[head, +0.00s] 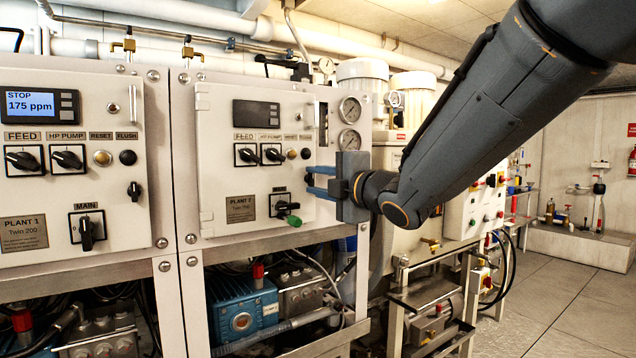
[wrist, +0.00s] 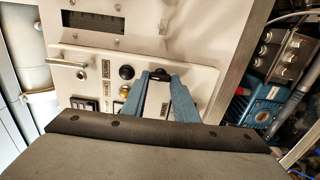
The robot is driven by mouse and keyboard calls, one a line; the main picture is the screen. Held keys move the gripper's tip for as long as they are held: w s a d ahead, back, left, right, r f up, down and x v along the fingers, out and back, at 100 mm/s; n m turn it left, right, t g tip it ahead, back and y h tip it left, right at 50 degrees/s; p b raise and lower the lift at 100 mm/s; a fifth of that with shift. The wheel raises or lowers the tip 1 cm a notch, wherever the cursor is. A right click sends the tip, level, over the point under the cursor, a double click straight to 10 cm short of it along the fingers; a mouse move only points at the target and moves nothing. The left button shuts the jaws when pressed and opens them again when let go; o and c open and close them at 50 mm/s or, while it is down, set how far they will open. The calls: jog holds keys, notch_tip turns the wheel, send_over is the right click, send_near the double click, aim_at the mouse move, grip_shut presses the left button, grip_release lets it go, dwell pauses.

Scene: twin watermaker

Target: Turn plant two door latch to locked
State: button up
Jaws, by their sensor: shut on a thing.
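The plant two door (head: 224,178) is the white panel right of the plant one panel, and it looks closed. Its small black latch (wrist: 160,74) shows between my blue fingertips in the wrist view.
A black flush button (wrist: 127,72) sits beside the fingers. A door handle (wrist: 68,63) and two gauges (head: 350,110) are nearby. Plant one's black latch (head: 134,191) hangs upright. Open floor lies at the right.

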jog(key=o, duration=1.1)
jog(key=shift+c, duration=0.2)
jog(key=v, duration=0.7)
jog(key=shift+s+d, duration=0.2)
jog(key=shift+s, duration=0.05)
